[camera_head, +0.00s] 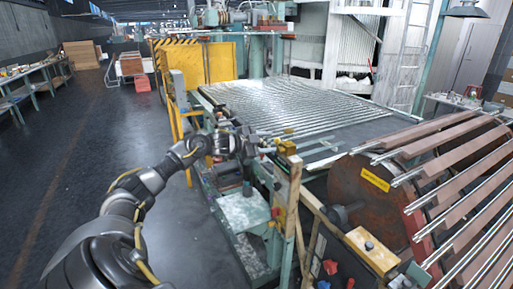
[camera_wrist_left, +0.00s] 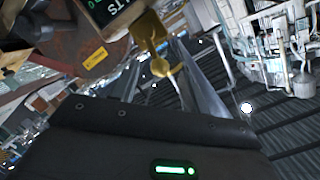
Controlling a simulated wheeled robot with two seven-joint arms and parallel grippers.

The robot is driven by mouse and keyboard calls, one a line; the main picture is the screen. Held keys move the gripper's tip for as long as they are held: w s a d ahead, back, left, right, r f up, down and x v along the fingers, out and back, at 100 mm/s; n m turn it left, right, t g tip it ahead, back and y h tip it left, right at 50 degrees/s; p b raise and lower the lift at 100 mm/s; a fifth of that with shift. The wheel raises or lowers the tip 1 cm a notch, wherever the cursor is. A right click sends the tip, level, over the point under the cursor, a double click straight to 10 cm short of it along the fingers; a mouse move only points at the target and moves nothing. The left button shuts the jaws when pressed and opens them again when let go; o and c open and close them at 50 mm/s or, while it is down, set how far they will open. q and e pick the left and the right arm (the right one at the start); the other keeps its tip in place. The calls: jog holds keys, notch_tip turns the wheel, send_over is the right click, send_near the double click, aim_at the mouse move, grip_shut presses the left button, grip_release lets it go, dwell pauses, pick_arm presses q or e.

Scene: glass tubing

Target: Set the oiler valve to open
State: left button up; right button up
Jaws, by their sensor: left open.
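A small brass-yellow fitting, which looks like the oiler valve (camera_head: 287,147), sits on the machine's near frame in the head view. In the left wrist view the brass oiler valve (camera_wrist_left: 147,30) is at the top middle, with a rounded brass knob (camera_wrist_left: 160,67) at its lower end. I cannot tell its handle's setting. My left gripper (camera_head: 258,147) is open, just left of the brass fitting, with no clear contact. The dark gripper body fills the bottom of the wrist view, and its fingertips are hard to make out there. My right gripper is not in view.
A bed of glass tubes (camera_head: 300,108) lies behind the gripper. A large rusty drum (camera_head: 365,205) with a yellow label stands to the right. A yellow panel (camera_head: 208,65) stands behind. The floor at left is clear.

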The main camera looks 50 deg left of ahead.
pick_arm(q)
jog(key=b+v, duration=0.2)
jog(key=v, duration=0.4)
jog(key=shift+s, duration=0.2)
dwell(0.4)
